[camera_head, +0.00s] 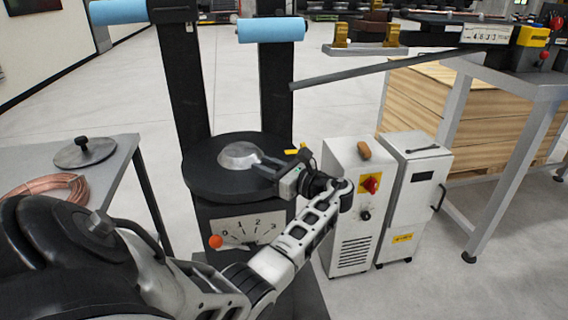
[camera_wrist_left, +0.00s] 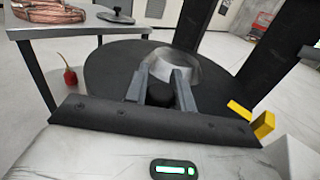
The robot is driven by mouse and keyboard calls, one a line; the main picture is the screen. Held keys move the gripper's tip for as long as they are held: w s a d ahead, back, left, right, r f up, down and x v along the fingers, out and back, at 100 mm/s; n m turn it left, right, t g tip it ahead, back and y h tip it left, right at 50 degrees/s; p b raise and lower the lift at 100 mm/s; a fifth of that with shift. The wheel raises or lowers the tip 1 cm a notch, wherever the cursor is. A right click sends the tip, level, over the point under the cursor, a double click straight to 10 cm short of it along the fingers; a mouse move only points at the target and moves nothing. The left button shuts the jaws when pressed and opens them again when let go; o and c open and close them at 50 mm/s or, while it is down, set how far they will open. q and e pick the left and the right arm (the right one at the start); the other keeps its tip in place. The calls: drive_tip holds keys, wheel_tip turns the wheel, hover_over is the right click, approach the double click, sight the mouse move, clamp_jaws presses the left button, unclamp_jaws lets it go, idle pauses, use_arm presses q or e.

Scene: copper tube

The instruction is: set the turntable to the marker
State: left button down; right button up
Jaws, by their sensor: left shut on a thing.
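The turntable (camera_head: 208,186) is a black disc on a dark stand, with a silver ring-like hub (camera_head: 237,154) on top. In the left wrist view the disc (camera_wrist_left: 108,72) and the silver hub (camera_wrist_left: 185,62) lie just past my fingers. My left gripper (camera_head: 262,163) reaches over the disc's right side from the front. In the wrist view its fingers (camera_wrist_left: 160,88) stand on both sides of a dark knob (camera_wrist_left: 160,96) and are shut on it. Two yellow pieces sit close together at the right rim, one (camera_wrist_left: 240,111) beside a larger block (camera_wrist_left: 264,125); they look slightly apart. My right gripper is not seen.
Below the disc is a dial plate (camera_head: 245,230) with numbers and a red-orange ball (camera_head: 215,241). A white cabinet (camera_head: 350,220) with a red switch stands close right. A table (camera_head: 118,150) with copper coil (camera_head: 45,188) is at left. Dark posts with blue rollers (camera_head: 270,30) rise behind.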

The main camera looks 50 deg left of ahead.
use_arm(q)
drive_tip(key=shift+a+g, duration=0.15)
drive_tip(key=shift+g, duration=0.15)
drive_tip(key=c, duration=1.2)
unclamp_jaws()
drive_tip(key=shift+o, duration=0.2)
drive_tip(key=shift+w, duration=0.1)
drive_tip(key=v, duration=1.6)
drive_tip(key=shift+b, duration=0.3)
